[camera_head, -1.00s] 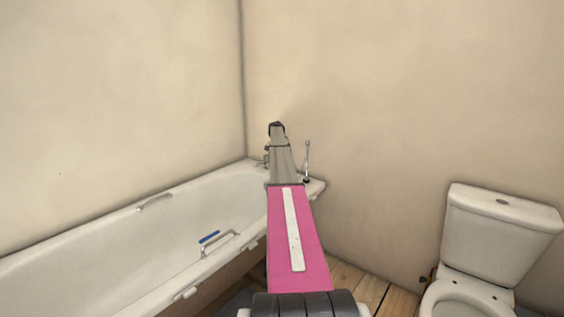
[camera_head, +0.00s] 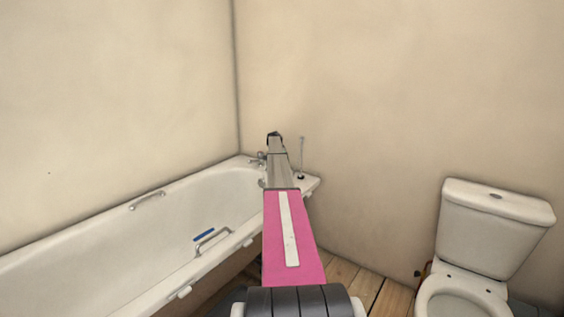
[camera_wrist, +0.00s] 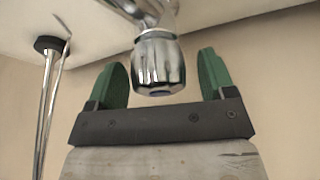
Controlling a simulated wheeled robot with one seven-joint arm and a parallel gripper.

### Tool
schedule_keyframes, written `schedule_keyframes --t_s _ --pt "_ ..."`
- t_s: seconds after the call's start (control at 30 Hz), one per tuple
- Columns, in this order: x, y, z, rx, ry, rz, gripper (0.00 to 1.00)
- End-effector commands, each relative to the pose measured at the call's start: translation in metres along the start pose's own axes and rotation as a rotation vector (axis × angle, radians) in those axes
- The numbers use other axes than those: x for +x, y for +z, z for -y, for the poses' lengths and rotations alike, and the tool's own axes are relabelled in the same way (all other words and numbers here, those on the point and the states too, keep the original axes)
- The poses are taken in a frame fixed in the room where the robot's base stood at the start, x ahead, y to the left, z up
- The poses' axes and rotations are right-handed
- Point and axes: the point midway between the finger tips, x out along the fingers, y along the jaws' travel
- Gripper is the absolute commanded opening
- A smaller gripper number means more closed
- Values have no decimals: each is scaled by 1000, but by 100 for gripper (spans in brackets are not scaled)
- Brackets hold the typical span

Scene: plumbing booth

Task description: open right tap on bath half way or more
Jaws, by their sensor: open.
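The bath (camera_head: 120,235) stands along the left wall. In the wrist view a chrome tap handle (camera_wrist: 160,62) with a bluish mark on its end hangs from the top of the picture. My gripper (camera_wrist: 163,58) is open, with one green finger on each side of this handle. Neither finger visibly touches it, and I cannot tell how deep it sits between them. In the head view my gripper (camera_head: 274,135) is over the far end of the bath. A chrome tap (camera_head: 257,159) shows just left of my arm; the right tap is hidden behind the arm there.
A thin upright metal rod (camera_head: 301,155) stands on the bath corner right of my arm; it also shows in the wrist view (camera_wrist: 47,105). The far wall (camera_head: 400,110) is close behind. A toilet (camera_head: 495,230) stands at the right.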

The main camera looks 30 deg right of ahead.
Motion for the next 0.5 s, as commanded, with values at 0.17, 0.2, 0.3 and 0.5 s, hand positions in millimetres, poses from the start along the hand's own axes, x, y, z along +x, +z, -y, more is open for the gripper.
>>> schedule_keyframes --t_s 0.17,0.2,0.3,0.5 --pt "3 0 0 0 0 0 76" --pt "3 0 0 0 0 0 76" --pt "3 0 0 0 0 0 66" --pt "3 0 0 0 0 0 27"
